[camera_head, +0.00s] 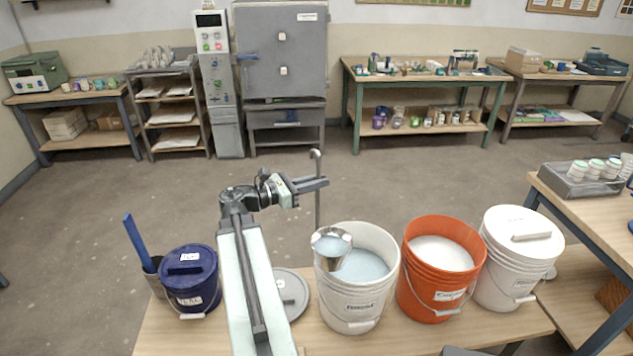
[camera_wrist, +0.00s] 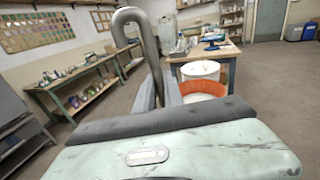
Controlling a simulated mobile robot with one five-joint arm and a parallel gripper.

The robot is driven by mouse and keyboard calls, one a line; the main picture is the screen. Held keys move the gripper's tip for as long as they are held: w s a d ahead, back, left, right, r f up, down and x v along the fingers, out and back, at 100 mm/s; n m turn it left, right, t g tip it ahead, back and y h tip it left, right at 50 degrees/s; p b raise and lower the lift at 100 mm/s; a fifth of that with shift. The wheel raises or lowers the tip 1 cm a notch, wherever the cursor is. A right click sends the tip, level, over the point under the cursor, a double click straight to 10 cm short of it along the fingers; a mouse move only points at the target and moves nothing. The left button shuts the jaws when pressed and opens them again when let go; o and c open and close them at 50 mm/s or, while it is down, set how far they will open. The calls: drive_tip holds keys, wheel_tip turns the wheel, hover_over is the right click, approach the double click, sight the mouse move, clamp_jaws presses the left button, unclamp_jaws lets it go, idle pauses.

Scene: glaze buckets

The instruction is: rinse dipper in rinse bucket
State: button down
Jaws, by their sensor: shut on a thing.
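The dipper is a grey metal ladle with a long upright handle, hooked at the top, and a cup (camera_head: 331,263) holding pale bluish liquid. My gripper (camera_head: 318,184) is shut on the dipper handle, below the hook; the hook (camera_wrist: 137,14) also shows large in the wrist view. The cup hangs at the left inner side of the open white bucket (camera_head: 352,313), which holds pale blue liquid and has a label too small to read. The cup overlaps the rim in view; whether it touches the rim or the liquid I cannot tell.
An orange bucket (camera_head: 431,287) with whitish liquid and a lidded white bucket (camera_head: 522,270) stand to the right. A lidded dark blue bucket (camera_head: 190,282) stands left. A grey lid (camera_head: 290,292) lies beside my arm on the wooden bench (camera_head: 158,335). The floor behind is clear.

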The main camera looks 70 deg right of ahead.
drive_tip(key=s+d+t+y+p, duration=0.2)
drive_tip(key=s+d+y+p, duration=0.1)
drive_tip(key=s+d+p, duration=0.1)
drive_tip(key=d+p, duration=0.1)
drive_tip(key=p, duration=0.1)
drive_tip(key=shift+d+f+n+t+p, duration=0.2)
drive_tip(key=shift+d+n+t+p, duration=0.05)
drive_tip(key=shift+n+t+p, duration=0.15)
idle(0.6)
